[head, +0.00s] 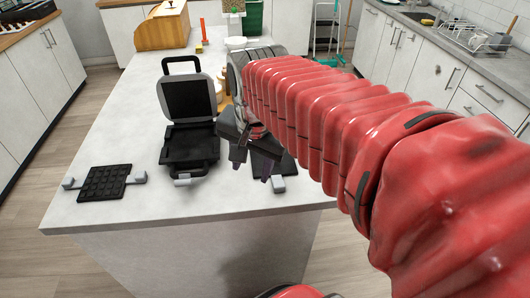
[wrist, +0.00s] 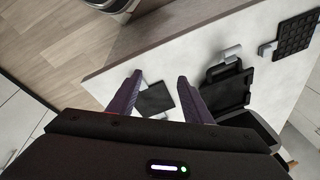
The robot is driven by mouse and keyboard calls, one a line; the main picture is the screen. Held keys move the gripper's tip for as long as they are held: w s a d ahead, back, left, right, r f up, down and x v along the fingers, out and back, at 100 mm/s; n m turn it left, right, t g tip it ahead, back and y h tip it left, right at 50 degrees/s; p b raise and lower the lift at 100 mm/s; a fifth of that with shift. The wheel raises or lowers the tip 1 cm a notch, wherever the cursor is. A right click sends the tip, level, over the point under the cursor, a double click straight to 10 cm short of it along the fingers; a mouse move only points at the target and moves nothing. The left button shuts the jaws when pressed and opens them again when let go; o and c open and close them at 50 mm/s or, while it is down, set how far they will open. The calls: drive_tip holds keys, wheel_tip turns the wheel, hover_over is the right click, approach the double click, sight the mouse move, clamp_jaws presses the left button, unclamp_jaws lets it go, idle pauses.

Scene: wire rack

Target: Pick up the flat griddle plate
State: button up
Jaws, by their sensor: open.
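The flat griddle plate (head: 287,166) is a smooth dark square with light grey end tabs, lying on the pale counter right of the open appliance. My gripper (head: 253,165) is open and empty, pointing down in front of the plate's left part and hiding some of it. In the wrist view the flat griddle plate (wrist: 157,99) shows between the two purple-dark fingers of my gripper (wrist: 160,77). The fingers look apart from the plate, above it; the exact height is hard to tell. One grey tab (wrist: 149,77) shows there; the opposite end is hidden.
An open black appliance (head: 189,145) with a raised lid stands left of my gripper. A gridded waffle plate (head: 105,183) lies at the counter's left front. Behind are a wooden bread box (head: 162,30) and white bowls (head: 236,43). The counter's front strip is clear.

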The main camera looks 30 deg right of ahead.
drive_tip(key=w+d+f+m+g, duration=0.1)
drive_tip(key=w+d+m+g, duration=0.1)
drive_tip(key=d+m, duration=0.8)
drive_tip(key=shift+w+d+f+m+g+y, duration=0.3)
drive_tip(key=shift+w+d+m+g, duration=0.1)
drive_tip(key=shift+w+m, duration=0.4)
drive_tip(key=shift+s, duration=0.1)
hover_over(279, 184)
drive_tip(key=f, duration=0.8)
drive_tip(key=shift+s+f, duration=0.15)
drive_tip(key=shift+s, duration=0.1)
drive_tip(key=shift+f, duration=0.1)
drive_tip(key=shift+f, duration=0.1)
drive_tip(key=shift+w+f, duration=0.15)
drive_tip(key=shift+f, duration=1.1)
drive_tip(key=shift+w+f, duration=0.15)
drive_tip(key=shift+f, duration=1.1)
drive_tip(key=shift+c, duration=0.4)
